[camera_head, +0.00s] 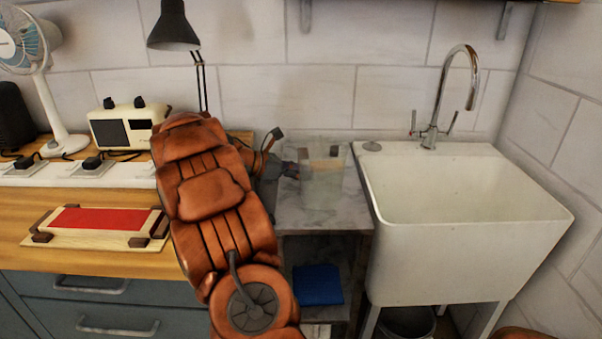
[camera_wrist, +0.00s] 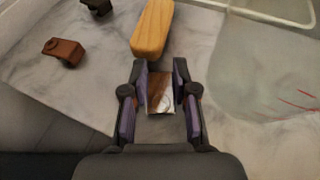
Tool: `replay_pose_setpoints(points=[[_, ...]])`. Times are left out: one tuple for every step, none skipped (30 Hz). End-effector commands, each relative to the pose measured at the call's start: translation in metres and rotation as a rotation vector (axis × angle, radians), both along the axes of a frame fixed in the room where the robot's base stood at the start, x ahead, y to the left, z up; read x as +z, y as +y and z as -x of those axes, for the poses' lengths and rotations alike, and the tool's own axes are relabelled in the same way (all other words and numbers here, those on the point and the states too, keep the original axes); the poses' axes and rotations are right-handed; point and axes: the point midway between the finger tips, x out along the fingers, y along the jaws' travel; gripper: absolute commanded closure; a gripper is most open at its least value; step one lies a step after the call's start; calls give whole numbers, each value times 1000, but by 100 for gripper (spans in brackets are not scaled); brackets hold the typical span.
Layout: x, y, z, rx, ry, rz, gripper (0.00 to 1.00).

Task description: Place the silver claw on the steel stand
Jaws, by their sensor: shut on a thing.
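My gripper (camera_head: 289,169) is over the marble top, at the left side of the clear container. In the wrist view my gripper (camera_wrist: 160,88) is shut on a small shiny piece with brown and white reflections, which looks like the silver claw (camera_wrist: 160,94). Its full shape is hidden by the fingers. A brown claw-shaped piece (camera_wrist: 63,51) and a dark piece (camera_wrist: 97,6) lie to the left on the marble. I cannot pick out the steel stand in either view.
A rounded wooden block (camera_wrist: 153,28) lies just beyond the fingertips. The clear container (camera_head: 322,183) stands right of my gripper. A white sink (camera_head: 470,250) adjoins the marble top (camera_head: 335,217). A red-topped board (camera_head: 100,219) lies on the wooden counter at left.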

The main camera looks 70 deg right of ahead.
Motion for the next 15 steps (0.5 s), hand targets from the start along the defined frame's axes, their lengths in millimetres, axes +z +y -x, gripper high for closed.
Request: replay_pose_setpoints(points=[[0, 0, 0, 0, 0, 1, 100], [1, 0, 0, 0, 0, 1, 100], [1, 0, 0, 0, 0, 1, 100], [1, 0, 0, 0, 0, 1, 100], [1, 0, 0, 0, 0, 1, 100], [1, 0, 0, 0, 1, 1, 100], [0, 0, 0, 0, 1, 1, 100], [0, 0, 0, 0, 1, 1, 100], [-1, 0, 0, 0, 1, 1, 100], [-2, 0, 0, 0, 1, 1, 71], [-1, 0, 0, 0, 1, 1, 68], [-1, 0, 0, 0, 1, 1, 64], [-1, 0, 0, 0, 1, 1, 61], [-1, 0, 0, 0, 1, 1, 58], [-1, 0, 0, 0, 1, 1, 53]])
